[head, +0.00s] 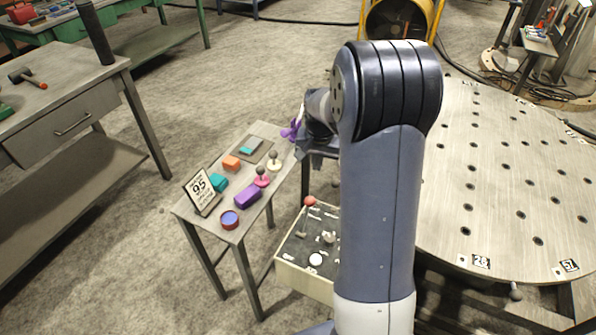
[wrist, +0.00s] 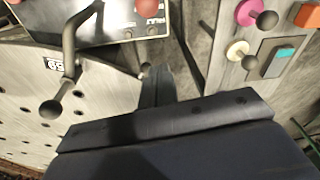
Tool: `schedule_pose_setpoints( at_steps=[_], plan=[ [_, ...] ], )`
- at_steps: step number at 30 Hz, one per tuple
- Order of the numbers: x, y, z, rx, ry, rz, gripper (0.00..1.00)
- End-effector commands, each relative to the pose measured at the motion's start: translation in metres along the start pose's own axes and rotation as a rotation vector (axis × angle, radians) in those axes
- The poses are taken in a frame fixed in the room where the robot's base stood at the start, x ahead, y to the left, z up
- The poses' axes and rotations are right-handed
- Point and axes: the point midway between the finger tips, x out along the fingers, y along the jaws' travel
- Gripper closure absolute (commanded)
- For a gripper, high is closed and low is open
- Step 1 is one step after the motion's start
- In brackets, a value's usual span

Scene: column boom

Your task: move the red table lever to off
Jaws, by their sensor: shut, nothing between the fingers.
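The red-knobbed lever (head: 310,201) stands on a dark-topped control box (head: 295,272) below the small table. Its rod leans slightly and its lower end meets the box top. In the wrist view a red ball (wrist: 147,5) shows at the top edge, over the box's dark panel (wrist: 105,28); the rest of that lever is out of frame. My gripper (wrist: 155,85) is shut and empty, its dark fingers pointing toward the box and apart from the red ball. In the head view my arm hides most of the gripper and the box's right side.
A small table (head: 230,237) holds a sign (head: 201,189), a purple block (head: 247,195), and pink (head: 261,178) and cream (head: 273,163) knobs. A round perforated table (head: 500,180) stands right.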

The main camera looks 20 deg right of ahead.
Motion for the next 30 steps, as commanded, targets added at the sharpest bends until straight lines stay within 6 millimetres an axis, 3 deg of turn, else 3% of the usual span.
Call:
schedule_pose_setpoints(
  at_steps=[17, 23, 30],
  plan=[
    [0.003, 0.0, 0.0, 0.0, -0.001, 0.001, 1.0],
    [0.029, 0.001, 0.001, 0.0, -0.004, 0.002, 1.0],
    [0.079, 0.001, 0.001, 0.0, -0.005, 0.002, 1.0]
  ],
)
